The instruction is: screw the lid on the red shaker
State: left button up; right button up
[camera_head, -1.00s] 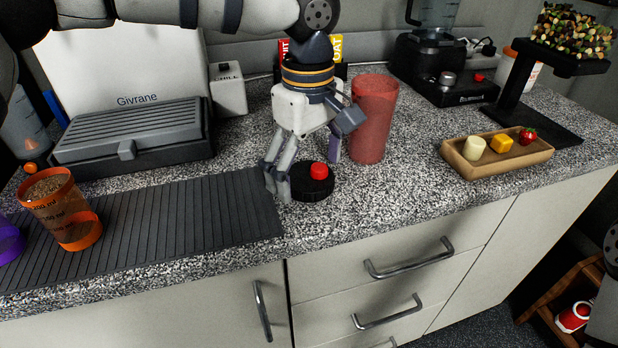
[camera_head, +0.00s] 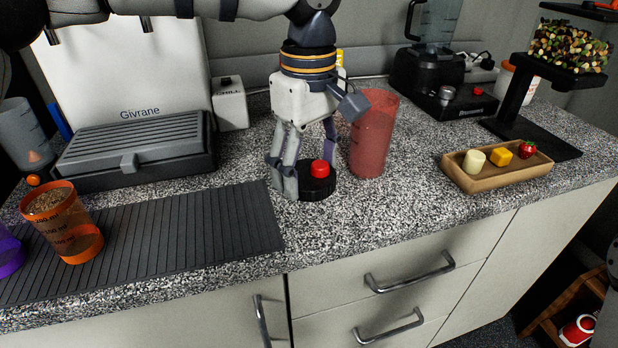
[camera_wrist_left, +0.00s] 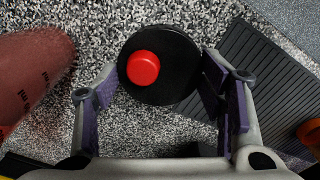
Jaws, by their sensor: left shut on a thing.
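The red shaker (camera_head: 372,140) is a translucent cup standing upright and open on the speckled counter. It also shows at the left of the left wrist view (camera_wrist_left: 32,80). The lid (camera_head: 317,183) is a black disc with a red cap, beside the shaker on its left and apart from it. In the left wrist view the lid (camera_wrist_left: 178,88) lies between the finger ends. My left gripper (camera_head: 307,172) points down and is shut on the lid. I cannot tell whether the lid touches the counter. My right gripper is not in view.
A dark ribbed mat (camera_head: 180,235) lies left, with an orange-rimmed cup (camera_head: 62,222) on it. A grey grill (camera_head: 130,150) stands behind. A wooden tray (camera_head: 500,180) with small food pieces and a black blender base (camera_head: 435,85) are right. Counter in front of the shaker is clear.

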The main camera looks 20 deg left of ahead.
aim_at(302, 190)
pick_arm(q)
jog(key=s+r, duration=0.1)
jog(key=r, duration=0.1)
jog(key=s+r, duration=0.1)
jog(key=s+r+p, duration=0.1)
jog(key=s+r, duration=0.1)
jog(key=shift+d+r, duration=0.2)
jog(key=shift+r, duration=0.1)
jog(key=s+r, duration=0.3)
jog(key=s, duration=0.6)
jog(key=shift+s+d+r+p, duration=0.15)
jog(key=shift+d+r+p, duration=0.2)
jog(key=shift+d+p, duration=0.1)
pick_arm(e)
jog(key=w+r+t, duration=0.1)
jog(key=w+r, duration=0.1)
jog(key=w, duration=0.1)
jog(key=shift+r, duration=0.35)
